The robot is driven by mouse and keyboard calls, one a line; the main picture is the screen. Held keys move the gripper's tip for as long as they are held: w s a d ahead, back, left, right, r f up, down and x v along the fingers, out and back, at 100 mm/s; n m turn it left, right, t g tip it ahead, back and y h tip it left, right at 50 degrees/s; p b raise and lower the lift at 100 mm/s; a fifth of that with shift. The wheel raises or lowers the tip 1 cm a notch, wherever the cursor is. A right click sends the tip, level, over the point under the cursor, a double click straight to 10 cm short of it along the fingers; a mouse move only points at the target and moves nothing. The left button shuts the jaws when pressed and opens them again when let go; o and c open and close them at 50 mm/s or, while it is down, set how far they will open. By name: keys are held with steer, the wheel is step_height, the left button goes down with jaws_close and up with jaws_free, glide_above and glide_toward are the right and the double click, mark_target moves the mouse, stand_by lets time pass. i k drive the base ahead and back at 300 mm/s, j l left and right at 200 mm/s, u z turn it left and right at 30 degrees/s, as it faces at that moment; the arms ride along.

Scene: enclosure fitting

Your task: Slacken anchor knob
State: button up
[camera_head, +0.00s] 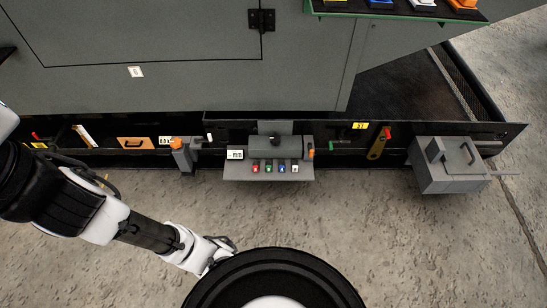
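I cannot tell for sure which part is the anchor knob. An orange knob (177,143) sits on top of a grey post at the left of the middle. A black knob (275,141) sits on a grey control unit (240,173) in the middle. My arm reaches in from the left, low over the floor. My gripper (226,244) is at its end, below and apart from both knobs and next to my dark round body part. The gripper is small and partly hidden, so its fingers are not clear.
A grey cabinet (180,80) stands behind a long black rail. The control unit has several coloured buttons. A red-topped lever (379,143) and a grey box with a handle (440,180) are at the right. Concrete floor (400,235) in front is clear.

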mark_target(275, 139)
steer(key=i, duration=1.35)
